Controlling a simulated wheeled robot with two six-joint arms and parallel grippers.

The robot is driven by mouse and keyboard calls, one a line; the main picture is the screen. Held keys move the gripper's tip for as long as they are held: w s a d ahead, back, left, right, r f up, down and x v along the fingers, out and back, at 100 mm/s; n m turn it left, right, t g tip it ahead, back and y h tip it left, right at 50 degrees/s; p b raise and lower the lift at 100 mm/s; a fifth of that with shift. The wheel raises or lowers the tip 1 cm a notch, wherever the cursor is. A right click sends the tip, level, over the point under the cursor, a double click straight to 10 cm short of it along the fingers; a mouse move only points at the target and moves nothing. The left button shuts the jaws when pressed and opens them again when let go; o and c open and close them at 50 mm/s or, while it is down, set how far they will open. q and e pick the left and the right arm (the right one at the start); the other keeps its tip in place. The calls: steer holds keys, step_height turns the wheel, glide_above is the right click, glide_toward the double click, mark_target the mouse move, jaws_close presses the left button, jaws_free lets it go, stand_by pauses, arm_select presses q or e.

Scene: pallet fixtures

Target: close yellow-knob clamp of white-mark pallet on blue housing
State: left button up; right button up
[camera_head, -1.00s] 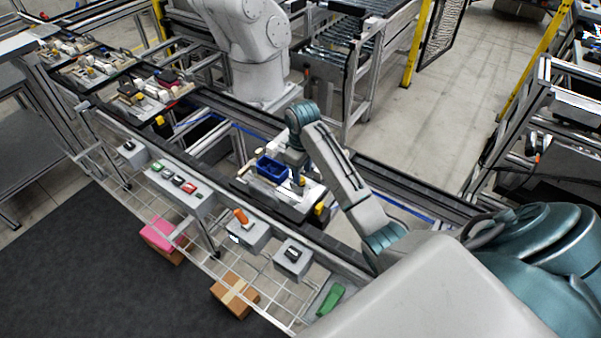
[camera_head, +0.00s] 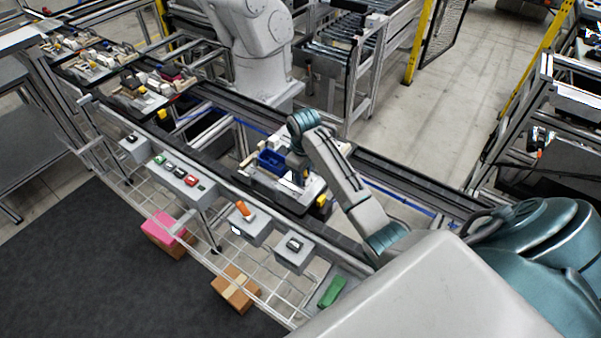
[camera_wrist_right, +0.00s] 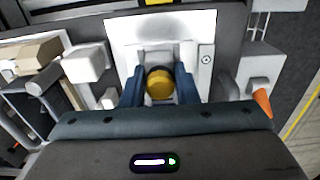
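In the head view my right gripper (camera_head: 296,168) is low over the nearest pallet (camera_head: 262,188), at the right of the blue housing (camera_head: 269,160). The arm hides part of both. In the right wrist view the two dark blue fingers of my right gripper (camera_wrist_right: 160,82) stand apart. The clamp's round yellow knob (camera_wrist_right: 160,84) lies between them, with very little gap at either side; contact cannot be made out. A pale plate (camera_wrist_right: 122,30) with a grey block is behind the knob. I cannot make out a white mark. My left gripper is not in view.
More loaded pallets (camera_head: 140,95) stand farther left along the conveyor. Control boxes, one with an orange knob (camera_head: 244,209), line its near side. A white robot arm (camera_head: 245,40) stands behind. Dark floor matting (camera_head: 90,270) is clear at the lower left.

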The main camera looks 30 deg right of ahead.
steer(key=shift+w+a, duration=0.25)
steer(key=shift+w, duration=0.4)
steer(key=shift+w+a, duration=0.25)
steer(key=shift+w, duration=0.35)
steer(key=o, duration=0.7)
steer(key=shift+o, duration=0.3)
steer(key=shift+s+d, duration=0.1)
steer(key=shift+s, duration=0.05)
steer(key=shift+r+p, duration=0.55)
steer(key=shift+r, duration=3.4)
